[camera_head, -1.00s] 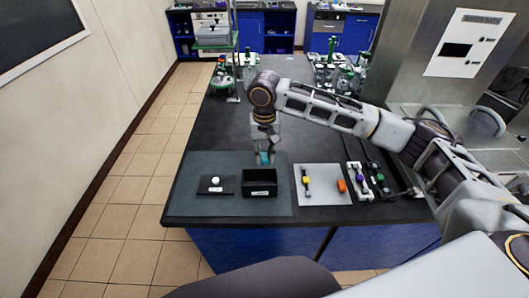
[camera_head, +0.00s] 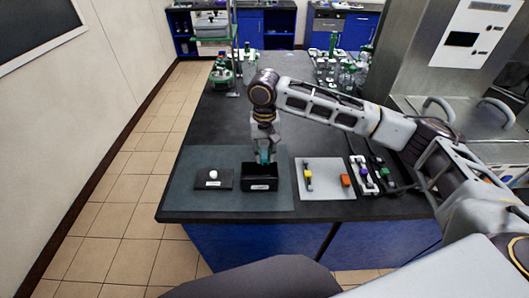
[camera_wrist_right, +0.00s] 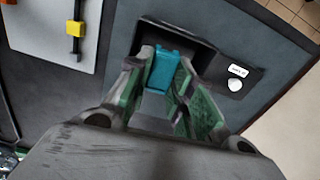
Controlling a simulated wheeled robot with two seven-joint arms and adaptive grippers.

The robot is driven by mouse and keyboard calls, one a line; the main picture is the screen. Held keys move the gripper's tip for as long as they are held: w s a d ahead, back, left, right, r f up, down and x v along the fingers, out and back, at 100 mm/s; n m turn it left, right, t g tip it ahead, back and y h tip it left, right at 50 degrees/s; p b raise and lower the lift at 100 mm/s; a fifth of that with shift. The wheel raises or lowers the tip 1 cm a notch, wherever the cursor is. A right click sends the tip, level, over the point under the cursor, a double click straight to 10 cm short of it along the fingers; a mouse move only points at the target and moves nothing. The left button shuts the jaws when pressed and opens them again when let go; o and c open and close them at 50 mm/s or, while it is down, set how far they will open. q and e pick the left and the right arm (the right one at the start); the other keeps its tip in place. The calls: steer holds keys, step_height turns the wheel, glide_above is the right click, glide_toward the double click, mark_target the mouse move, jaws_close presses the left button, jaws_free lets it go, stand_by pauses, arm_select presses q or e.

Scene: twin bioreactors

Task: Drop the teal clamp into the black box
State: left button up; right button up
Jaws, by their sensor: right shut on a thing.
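The teal clamp (camera_wrist_right: 162,70) is between the green-padded fingers of my right gripper (camera_wrist_right: 168,88) in the right wrist view. The right gripper (camera_head: 264,156) is shut on it, pointing down over the black box. In the head view only a small bit of the teal clamp (camera_head: 264,157) shows at the fingertips. The black box (camera_head: 260,184) is open-topped and stands on the dark mat; its inside (camera_wrist_right: 197,52) shows past the clamp in the wrist view. How deep the clamp sits relative to the rim is hard to tell. My left gripper is not in view.
Left of the box is a black plate with a white knob (camera_head: 213,174). To the right are a light grey board (camera_head: 325,190) with yellow and orange pieces, and dark holders with coloured parts (camera_head: 372,178). Green-topped glassware (camera_head: 330,70) stands farther back. The bench middle is clear.

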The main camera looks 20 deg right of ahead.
mark_target(265, 154)
steer(key=shift+f, duration=0.2)
stand_by(0.3)
steer(key=o, duration=0.8)
steer(key=shift+o, duration=0.2)
steer(key=shift+r, duration=0.15)
step_height(265, 154, up, 12)
steer(key=shift+s+f, duration=0.1)
steer(key=shift+f, duration=0.1)
stand_by(0.9)
